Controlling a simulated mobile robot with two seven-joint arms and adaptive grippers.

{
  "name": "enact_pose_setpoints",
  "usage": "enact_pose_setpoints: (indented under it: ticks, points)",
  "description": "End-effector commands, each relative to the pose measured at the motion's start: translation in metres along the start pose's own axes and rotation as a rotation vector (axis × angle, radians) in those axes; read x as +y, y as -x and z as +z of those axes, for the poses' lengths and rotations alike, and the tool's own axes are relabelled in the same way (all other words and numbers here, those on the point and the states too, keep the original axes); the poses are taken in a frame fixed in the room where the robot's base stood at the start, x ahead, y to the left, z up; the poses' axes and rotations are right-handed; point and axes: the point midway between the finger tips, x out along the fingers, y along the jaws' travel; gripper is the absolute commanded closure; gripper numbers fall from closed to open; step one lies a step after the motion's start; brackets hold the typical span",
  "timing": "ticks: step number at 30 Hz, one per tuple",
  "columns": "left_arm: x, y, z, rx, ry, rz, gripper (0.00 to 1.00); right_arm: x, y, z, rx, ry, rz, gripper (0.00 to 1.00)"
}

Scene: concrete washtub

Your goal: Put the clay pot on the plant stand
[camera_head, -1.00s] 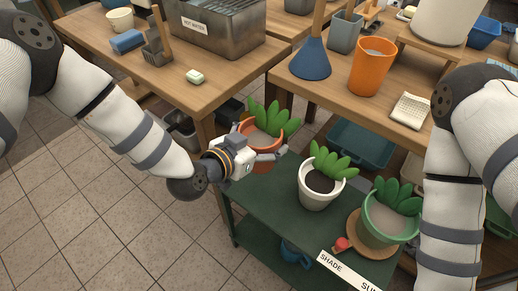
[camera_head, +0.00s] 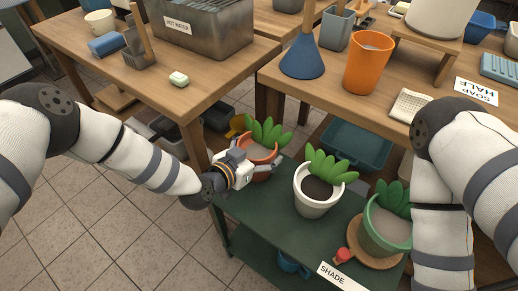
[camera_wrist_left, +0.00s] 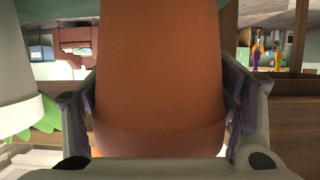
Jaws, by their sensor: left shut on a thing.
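The clay pot (camera_head: 262,153) is terracotta orange with a green plant in it. My left gripper (camera_head: 262,168) is shut on it, at the left end of the green plant stand (camera_head: 248,208). In the left wrist view the clay pot (camera_wrist_left: 158,75) fills the middle, with a finger against each side. The pot appears upright in the head view; I cannot tell whether its base touches the stand. A white pot (camera_head: 316,200) and a green pot (camera_head: 383,232) stand on the same top. My right gripper is out of view; only its arm shows.
The green pot sits on a round terracotta saucer (camera_head: 357,250), beside a small red item (camera_head: 343,255). A "SHADE" label (camera_head: 335,277) is at the stand's front edge.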

Motion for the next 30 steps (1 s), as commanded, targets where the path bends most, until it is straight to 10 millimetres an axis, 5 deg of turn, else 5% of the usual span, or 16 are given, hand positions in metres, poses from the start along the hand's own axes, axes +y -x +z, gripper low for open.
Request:
enact_pose_setpoints:
  ticks: [1,2,4,17,30]
  points:
    - [0.0,-0.001,0.0,0.005,-0.001,-0.001,0.83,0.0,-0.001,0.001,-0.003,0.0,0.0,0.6]
    - [0.0,-0.001,0.002,-0.002,0.0,0.001,0.17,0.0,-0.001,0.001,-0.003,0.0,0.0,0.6]
    - [0.0,0.0,0.002,-0.001,0.0,0.0,0.01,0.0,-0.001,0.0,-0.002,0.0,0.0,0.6]
    - [-0.001,0.005,-0.003,0.001,-0.002,0.0,0.01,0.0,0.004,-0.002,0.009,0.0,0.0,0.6]
    - [-0.001,0.106,-0.006,0.003,-0.002,-0.001,0.01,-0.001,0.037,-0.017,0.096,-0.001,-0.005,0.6]
